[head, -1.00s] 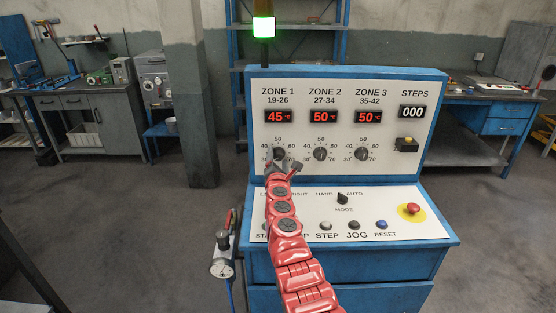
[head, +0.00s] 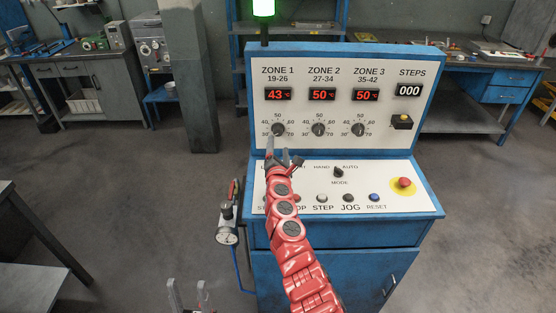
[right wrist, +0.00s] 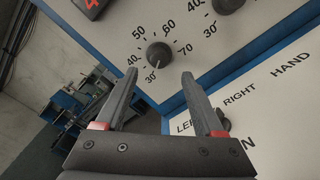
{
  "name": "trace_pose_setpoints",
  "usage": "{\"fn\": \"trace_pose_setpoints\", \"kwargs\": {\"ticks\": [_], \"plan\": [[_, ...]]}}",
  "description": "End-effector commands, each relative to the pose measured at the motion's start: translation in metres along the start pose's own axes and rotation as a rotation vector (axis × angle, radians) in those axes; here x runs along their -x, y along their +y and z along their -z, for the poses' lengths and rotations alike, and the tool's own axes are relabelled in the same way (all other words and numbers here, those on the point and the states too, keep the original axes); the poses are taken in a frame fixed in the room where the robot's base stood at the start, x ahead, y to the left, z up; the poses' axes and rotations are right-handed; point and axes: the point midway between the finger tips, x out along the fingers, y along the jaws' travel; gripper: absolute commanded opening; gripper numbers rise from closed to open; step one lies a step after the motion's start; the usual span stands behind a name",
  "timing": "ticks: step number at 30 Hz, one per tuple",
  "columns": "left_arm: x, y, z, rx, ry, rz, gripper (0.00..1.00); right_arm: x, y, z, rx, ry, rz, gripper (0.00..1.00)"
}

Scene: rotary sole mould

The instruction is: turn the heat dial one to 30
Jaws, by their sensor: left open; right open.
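The zone 1 heat dial (head: 278,129) is a dark round knob on the white upright panel, with a scale around it from 30 to 70. Its red display (head: 279,94) above reads 43 °C. In the right wrist view the dial (right wrist: 158,54) sits just beyond the fingertips, and its pale mark seems to face the 30. My right gripper (head: 283,155) is open and empty, just below the dial and apart from it; its two fingers also show in the right wrist view (right wrist: 158,85). My left gripper (head: 188,294) is open and empty at the bottom left, away from the panel.
Zone 2 (head: 318,129) and zone 3 (head: 359,129) dials stand to the right, both displays at 50. The sloping desk below carries a mode switch (head: 339,172), several buttons and a red emergency stop (head: 404,182). A gauge (head: 227,235) hangs at the console's left side.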

Motion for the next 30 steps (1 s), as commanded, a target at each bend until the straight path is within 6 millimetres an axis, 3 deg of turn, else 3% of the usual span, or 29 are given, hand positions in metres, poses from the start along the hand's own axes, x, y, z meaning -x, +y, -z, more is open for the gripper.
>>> {"fn": "trace_pose_setpoints", "kwargs": {"ticks": [3, 9, 18, 30], "plan": [[-0.016, -0.001, 0.003, 0.0, 0.0, 0.0, 0.5, 0.018, 0.005, -0.001, 0.005, 0.007, -0.006, 0.7], [-0.024, -0.001, 0.004, 0.0, 0.0, 0.0, 0.5, 0.047, 0.004, 0.0, 0.003, 0.007, -0.007, 0.7], [-0.02, -0.001, 0.004, 0.0, 0.0, 0.0, 0.5, 0.087, 0.002, 0.001, 0.0, 0.003, -0.007, 0.7], [-0.02, -0.001, 0.003, 0.0, 0.0, 0.0, 0.5, 0.101, 0.001, 0.001, 0.0, 0.003, -0.002, 0.7]]}}
